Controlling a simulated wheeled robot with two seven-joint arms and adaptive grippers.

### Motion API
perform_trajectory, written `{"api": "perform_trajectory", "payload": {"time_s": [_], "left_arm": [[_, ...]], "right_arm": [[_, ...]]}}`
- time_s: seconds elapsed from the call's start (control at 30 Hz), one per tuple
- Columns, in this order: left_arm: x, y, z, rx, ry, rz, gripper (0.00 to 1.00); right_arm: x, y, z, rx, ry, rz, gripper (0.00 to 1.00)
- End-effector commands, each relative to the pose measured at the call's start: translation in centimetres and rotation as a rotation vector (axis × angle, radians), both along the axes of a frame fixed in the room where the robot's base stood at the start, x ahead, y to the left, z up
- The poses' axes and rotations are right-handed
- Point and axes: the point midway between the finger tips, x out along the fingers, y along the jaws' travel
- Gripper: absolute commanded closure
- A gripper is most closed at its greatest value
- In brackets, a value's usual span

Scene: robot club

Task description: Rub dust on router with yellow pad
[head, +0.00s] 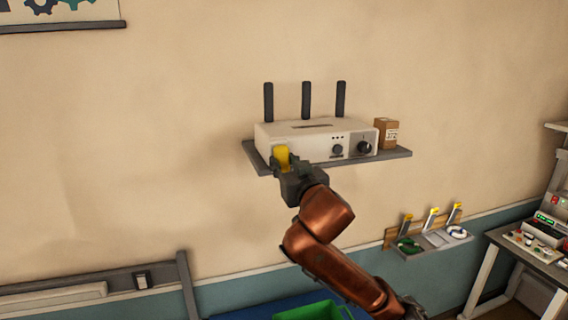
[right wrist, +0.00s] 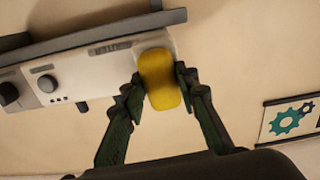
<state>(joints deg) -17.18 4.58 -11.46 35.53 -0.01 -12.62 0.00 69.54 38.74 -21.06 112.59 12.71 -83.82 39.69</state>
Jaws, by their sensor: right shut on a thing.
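The white router (head: 310,142) with three black antennas and dark knobs sits on a grey wall shelf (head: 397,153). My right gripper (head: 282,163) is at the router's front left corner and is shut on the yellow pad (head: 281,154). In the right wrist view the yellow pad (right wrist: 160,79) sits between the two fingers of my right gripper (right wrist: 160,88), and its far end overlaps the router's front face (right wrist: 112,68). I cannot tell whether the pad touches the router. No dust is clearly visible on the router. My left gripper is not in view.
A small brown box (head: 387,133) stands on the shelf right of the router. Below right, a small wall rack (head: 433,243) holds yellow-topped tools. A workbench (head: 525,245) with devices is at far right. A green bin (head: 312,311) is at the bottom. The wall left of the shelf is clear.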

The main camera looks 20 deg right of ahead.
Motion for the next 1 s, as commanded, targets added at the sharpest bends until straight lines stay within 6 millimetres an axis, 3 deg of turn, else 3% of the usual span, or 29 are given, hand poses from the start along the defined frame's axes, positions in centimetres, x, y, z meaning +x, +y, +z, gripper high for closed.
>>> {"api": "perform_trajectory", "payload": {"time_s": [1.0], "left_arm": [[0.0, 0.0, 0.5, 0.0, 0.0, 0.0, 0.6]], "right_arm": [[1.9, 0.1, 0.0, 0.0, 0.0, 0.0, 0.91]]}}
